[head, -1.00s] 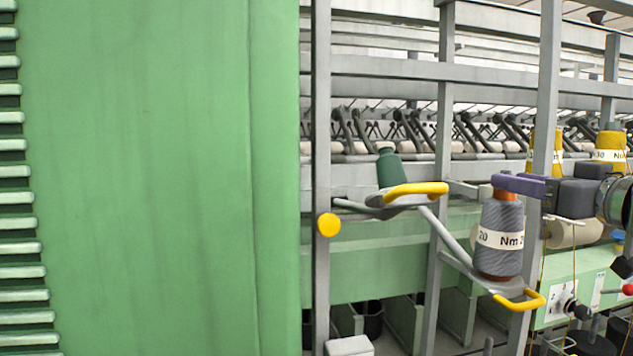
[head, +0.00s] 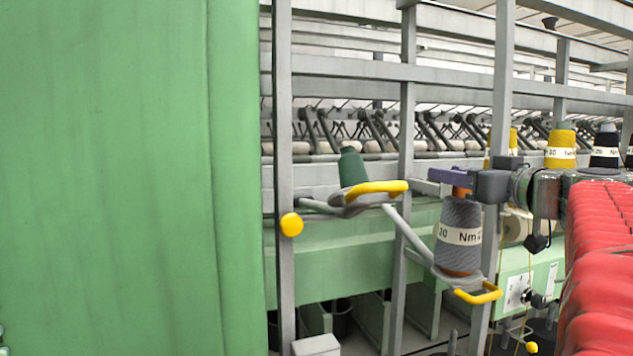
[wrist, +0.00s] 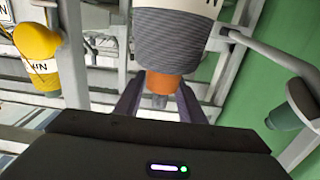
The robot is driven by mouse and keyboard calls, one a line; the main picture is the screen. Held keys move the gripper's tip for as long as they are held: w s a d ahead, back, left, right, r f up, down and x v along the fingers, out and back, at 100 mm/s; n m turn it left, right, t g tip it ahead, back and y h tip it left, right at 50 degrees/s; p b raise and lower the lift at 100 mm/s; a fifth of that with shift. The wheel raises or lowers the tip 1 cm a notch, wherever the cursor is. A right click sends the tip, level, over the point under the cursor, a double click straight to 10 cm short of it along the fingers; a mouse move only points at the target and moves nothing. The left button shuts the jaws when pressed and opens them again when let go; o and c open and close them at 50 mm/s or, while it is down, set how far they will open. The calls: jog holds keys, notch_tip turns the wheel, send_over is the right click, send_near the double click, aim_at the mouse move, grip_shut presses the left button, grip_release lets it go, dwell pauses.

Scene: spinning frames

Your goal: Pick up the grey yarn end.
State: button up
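The grey yarn cone (head: 458,232) stands on a tilted holder with a yellow handle (head: 478,294). It has a white label and an orange tube top (head: 461,192). In the wrist view the grey cone (wrist: 178,40) is at top centre, with its orange tube top (wrist: 163,82) pointing toward me. My gripper (head: 447,176) is at the top of the cone. In the wrist view the purple fingers of my gripper (wrist: 160,98) are apart, one on each side of the orange tube, with gaps visible. I cannot make out a loose grey yarn end.
A green cone (head: 351,168) sits on another holder with a yellow handle (head: 375,188), left of the grey one. Grey frame posts (head: 407,130) stand close by. A large green panel (head: 110,180) fills the left. Yellow cones (head: 561,147) and a black cone (head: 605,145) stand at the right.

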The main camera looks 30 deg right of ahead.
jog(key=shift+w+d, duration=0.1)
jog(key=shift+w, duration=0.55)
jog(key=shift+c, duration=0.5)
grip_shut()
